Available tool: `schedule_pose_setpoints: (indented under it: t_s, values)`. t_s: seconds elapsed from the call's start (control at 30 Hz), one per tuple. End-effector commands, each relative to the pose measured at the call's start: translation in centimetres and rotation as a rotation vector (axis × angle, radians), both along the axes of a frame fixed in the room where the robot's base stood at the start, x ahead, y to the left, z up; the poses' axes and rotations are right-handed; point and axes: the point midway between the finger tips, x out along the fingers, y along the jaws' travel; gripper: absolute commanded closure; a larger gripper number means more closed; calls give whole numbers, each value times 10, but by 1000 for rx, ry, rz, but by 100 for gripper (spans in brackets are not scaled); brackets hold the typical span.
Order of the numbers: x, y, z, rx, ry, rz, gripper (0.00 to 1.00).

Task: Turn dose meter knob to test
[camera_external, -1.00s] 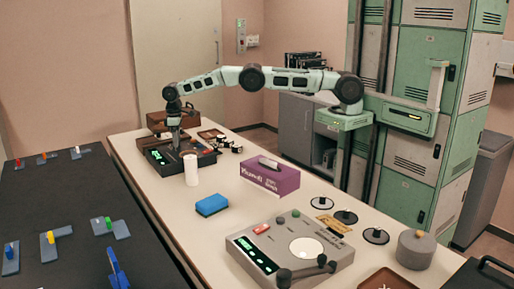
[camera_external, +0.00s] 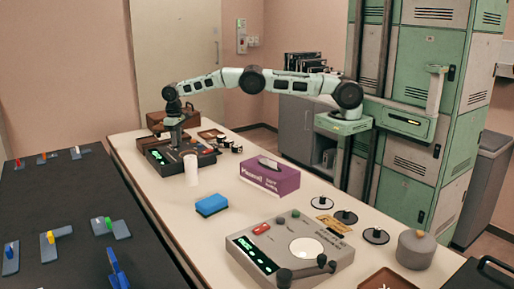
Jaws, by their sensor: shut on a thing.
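A dark box-shaped device (camera_external: 162,165) with a green lit display and a red part on top stands at the far end of the white table; I take it to be the dose meter. My gripper (camera_external: 176,146) points down onto the top of this device and is shut on its knob. The knob is hidden by the fingers, and its pointer and markings are too small to read.
A white cylinder (camera_external: 191,170) stands close in front of the device. A brown box (camera_external: 163,121) is behind it. A purple tissue box (camera_external: 269,177), a blue sponge (camera_external: 211,205) and a larger grey device (camera_external: 300,252) sit nearer on the table.

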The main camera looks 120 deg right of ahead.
Motion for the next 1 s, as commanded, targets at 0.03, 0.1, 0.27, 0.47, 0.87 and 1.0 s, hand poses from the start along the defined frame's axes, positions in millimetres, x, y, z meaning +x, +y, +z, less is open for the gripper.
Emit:
schedule_pose_setpoints:
  t_s: [0.03,0.1,0.27,0.47,0.87,1.0]
  values:
    - [1,0,-1,-1,-1,-45,92]
    - [1,0,0,-1,-2,-112,92]
    - [1,0,0,-2,-1,-264,92]
    - [2,1,1,-1,-2,-454,92]
    - [4,0,1,-2,-3,-834,92]
    - [4,0,1,-2,-3,-967,92]
